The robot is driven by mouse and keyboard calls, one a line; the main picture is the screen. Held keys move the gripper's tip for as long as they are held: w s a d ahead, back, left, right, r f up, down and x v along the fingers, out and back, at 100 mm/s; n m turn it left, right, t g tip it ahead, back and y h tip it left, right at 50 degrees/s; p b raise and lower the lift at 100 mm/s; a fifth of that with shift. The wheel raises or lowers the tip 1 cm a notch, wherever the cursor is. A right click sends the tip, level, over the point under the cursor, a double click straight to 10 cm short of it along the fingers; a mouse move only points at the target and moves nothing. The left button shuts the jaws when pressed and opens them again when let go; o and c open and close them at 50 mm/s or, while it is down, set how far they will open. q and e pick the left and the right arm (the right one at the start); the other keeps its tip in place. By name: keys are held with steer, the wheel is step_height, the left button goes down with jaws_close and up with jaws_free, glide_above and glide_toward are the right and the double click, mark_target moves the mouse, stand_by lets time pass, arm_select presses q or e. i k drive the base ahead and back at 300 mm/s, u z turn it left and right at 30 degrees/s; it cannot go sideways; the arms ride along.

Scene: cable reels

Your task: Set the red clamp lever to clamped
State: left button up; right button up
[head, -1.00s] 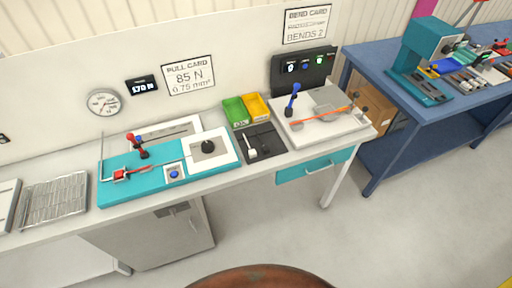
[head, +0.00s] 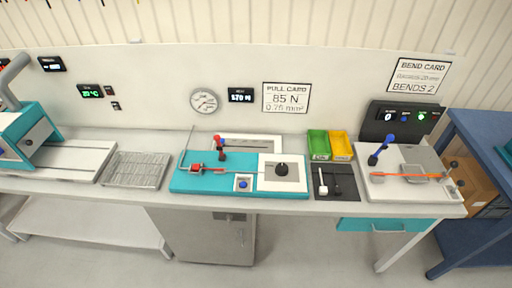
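The red clamp lever (head: 219,147) stands roughly upright, with a slight tilt, on the teal pull-test fixture (head: 212,186) in the middle of the bench. A small red clamp block (head: 196,169) sits to its left on the same fixture, with a thin orange-red wire running right from it. The fixture also carries a blue button (head: 243,184) and a white plate with a black knob (head: 282,169). I cannot tell from this angle whether the lever is clamped. Neither of my grippers shows in the head view.
A blue lever (head: 381,150) stands on the white bending fixture (head: 400,190) at the right. Green (head: 319,145) and yellow (head: 341,146) bins and a dark tool mat (head: 335,193) lie between the fixtures. A wire rack (head: 135,170) is at the left. A blue table (head: 490,130) stands far right.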

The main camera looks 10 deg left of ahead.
mark_target(217, 138)
steer(key=k, duration=0.5)
steer(key=u, duration=1.25)
steer(key=i, duration=1.1)
steer(key=z, duration=1)
